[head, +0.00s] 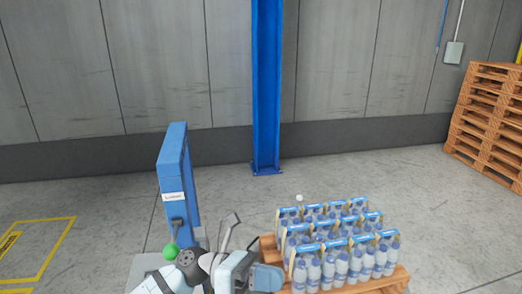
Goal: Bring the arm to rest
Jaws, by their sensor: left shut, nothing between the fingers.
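My left gripper (231,231) shows at the bottom centre, its grey fingers pointing up and away. It is shut with nothing between the fingers. It is between a blue post-like machine part (175,165) on its left and a pallet of bottles on its right, apart from the bottles as far as I can see. The white and blue links below it are my own arm. My right gripper is not in view.
Bottle packs (335,245) stand in rows on a wooden pallet (399,279) at the lower right. A green knob (170,252) sits beside my arm. A blue column (266,90) stands at the wall. Stacked pallets (488,120) stand far right. The floor behind is clear.

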